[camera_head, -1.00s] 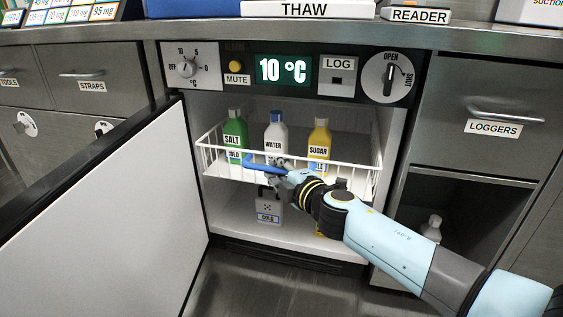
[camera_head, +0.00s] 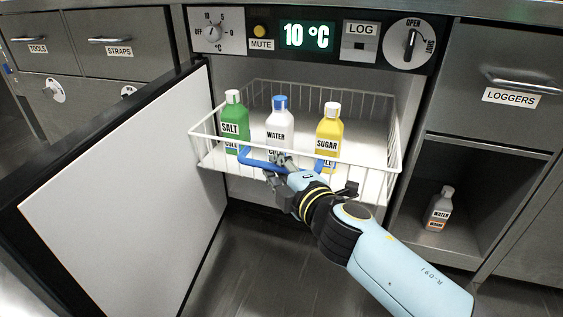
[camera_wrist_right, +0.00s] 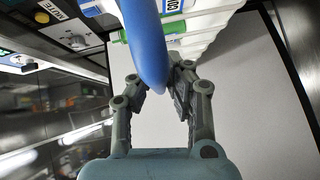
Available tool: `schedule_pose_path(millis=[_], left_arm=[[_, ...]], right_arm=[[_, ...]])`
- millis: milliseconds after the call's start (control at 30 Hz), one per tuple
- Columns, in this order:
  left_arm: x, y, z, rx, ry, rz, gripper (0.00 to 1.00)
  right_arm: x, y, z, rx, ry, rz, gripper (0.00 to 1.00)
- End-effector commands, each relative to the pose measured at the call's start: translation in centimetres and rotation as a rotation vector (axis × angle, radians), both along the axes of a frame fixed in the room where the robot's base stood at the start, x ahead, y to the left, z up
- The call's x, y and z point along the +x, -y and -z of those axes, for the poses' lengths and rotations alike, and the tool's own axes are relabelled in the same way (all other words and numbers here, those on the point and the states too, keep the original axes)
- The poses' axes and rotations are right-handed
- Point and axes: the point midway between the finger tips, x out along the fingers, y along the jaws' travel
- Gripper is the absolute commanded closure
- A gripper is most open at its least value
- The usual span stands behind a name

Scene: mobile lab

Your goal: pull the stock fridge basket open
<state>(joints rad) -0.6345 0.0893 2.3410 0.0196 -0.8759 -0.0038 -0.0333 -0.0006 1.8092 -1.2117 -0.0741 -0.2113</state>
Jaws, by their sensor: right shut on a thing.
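The stock fridge basket (camera_head: 370,178) is a white wire basket, slid well out of the open fridge toward me. A blue handle (camera_head: 256,164) runs along its front. My right gripper (camera_head: 277,166) is shut on the blue handle at the basket's front. In the right wrist view the blue handle (camera_wrist_right: 146,45) passes between the fingers of the gripper (camera_wrist_right: 160,88). A green salt bottle (camera_head: 234,120), a white water bottle (camera_head: 279,125) and a yellow sugar bottle (camera_head: 328,128) stand upright in the basket. My left gripper is out of view.
The white fridge door (camera_head: 125,195) stands open at the left. Above the fridge is a panel with dials and a 10 °C display (camera_head: 306,35). The floor before the basket is free.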

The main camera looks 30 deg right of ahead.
Motion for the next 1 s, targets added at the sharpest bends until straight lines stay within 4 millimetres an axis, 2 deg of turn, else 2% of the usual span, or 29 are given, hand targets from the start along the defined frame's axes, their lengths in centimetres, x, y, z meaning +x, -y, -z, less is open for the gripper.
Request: schedule_pose_path(millis=[467,500,700,1000], left_arm=[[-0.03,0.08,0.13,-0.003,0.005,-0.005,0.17],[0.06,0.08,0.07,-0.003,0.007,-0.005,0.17],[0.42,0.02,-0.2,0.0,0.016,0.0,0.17],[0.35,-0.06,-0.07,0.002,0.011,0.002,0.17]], right_arm=[[-0.17,-0.38,-0.38,0.003,0.008,-0.002,1.0],[-0.17,-0.38,-0.38,0.003,0.008,-0.002,0.86],[-0.2,-0.37,-0.26,0.001,0.005,-0.001,0.62],[-0.47,-0.37,-0.11,0.0,0.001,-0.001,0.62]])
